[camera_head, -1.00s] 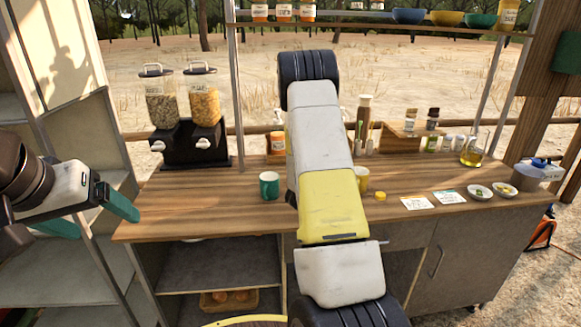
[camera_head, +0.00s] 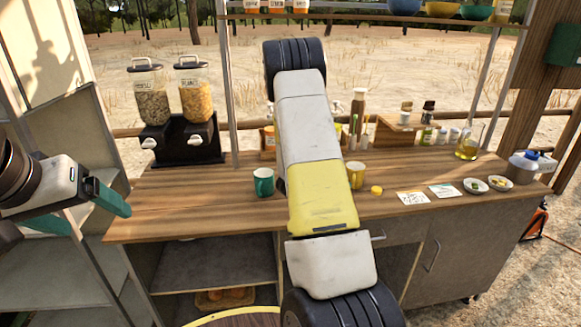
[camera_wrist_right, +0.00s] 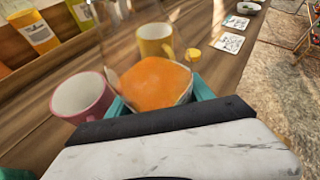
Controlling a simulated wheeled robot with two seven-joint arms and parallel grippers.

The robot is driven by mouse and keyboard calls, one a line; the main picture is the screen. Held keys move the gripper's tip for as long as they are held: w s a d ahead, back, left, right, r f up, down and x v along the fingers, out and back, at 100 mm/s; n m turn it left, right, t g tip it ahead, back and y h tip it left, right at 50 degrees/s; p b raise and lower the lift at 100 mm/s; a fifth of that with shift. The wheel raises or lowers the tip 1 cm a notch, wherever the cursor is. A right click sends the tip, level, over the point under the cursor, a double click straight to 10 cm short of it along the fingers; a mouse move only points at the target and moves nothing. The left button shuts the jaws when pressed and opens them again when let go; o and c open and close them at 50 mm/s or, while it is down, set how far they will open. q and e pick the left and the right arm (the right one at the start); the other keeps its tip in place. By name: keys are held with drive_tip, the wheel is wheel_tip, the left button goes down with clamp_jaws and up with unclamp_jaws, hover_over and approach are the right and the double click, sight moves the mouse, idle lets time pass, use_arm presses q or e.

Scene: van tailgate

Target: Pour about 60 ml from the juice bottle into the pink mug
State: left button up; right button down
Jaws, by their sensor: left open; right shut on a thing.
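The juice bottle (camera_wrist_right: 157,86) is clear, with orange juice low in it. It shows in the right wrist view between the teal fingers of my right gripper (camera_wrist_right: 160,97), which is shut on it. The bottle's upper end is unclear, and I cannot tell how far it is tilted. The pink mug (camera_wrist_right: 82,97) stands upright on the counter just left of the bottle, apart from the gripper; its inside looks pale and empty. In the head view my right arm hides both mug and bottle. My left gripper (camera_head: 88,208) is open and empty at the counter's left end.
A yellow mug (camera_wrist_right: 155,41) and a yellow cap (camera_wrist_right: 193,55) stand beyond the bottle. A teal mug (camera_head: 263,182) is left of my right arm. Dispensers (camera_head: 170,115) stand at the back left. Cards (camera_head: 411,198) and small bowls (camera_head: 475,186) lie right. The counter's front left (camera_head: 180,210) is clear.

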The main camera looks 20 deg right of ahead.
drive_tip(key=shift+s+d+n+g, duration=0.1)
drive_tip(key=shift+s+n+g, duration=0.1)
drive_tip(key=shift+n+g, duration=0.4)
drive_tip(key=shift+s+n+g, duration=0.2)
drive_tip(key=shift+n+g, duration=0.3)
drive_tip(key=shift+n, duration=0.1)
drive_tip(key=shift+n+g, duration=0.5)
drive_tip(key=shift+s+d+f+n+g+h, duration=0.2)
drive_tip(key=shift+s+n+g+h, duration=0.1)
drive_tip(key=shift+s+n+g, duration=0.25)
drive_tip(key=shift+s+d+f+n+g+h, duration=0.1)
drive_tip(key=shift+s+f+n+g+h, duration=0.15)
drive_tip(key=shift+s+n+g, duration=0.3)
drive_tip(key=shift+s+r+n, duration=0.35)
drive_tip(key=shift+r+n, duration=0.1)
drive_tip(key=shift+n, duration=0.05)
drive_tip(key=shift+s+d+r+n+g+h, duration=0.15)
drive_tip(key=shift+s+r+n+g+h, duration=0.1)
drive_tip(key=shift+s+n+g+h, duration=0.3)
drive_tip(key=shift+w+r+n, duration=0.3)
drive_tip(key=shift+r+n, duration=0.05)
drive_tip(key=shift+r, duration=0.15)
drive_tip(key=shift+w+r+n+g, duration=0.15)
drive_tip(key=shift+r+n+g, duration=0.3)
drive_tip(key=shift+r, duration=0.1)
drive_tip(key=shift+r+n+g+h+p, duration=0.35)
drive_tip(key=shift+r+n, duration=0.2)
drive_tip(key=shift+r, duration=0.5)
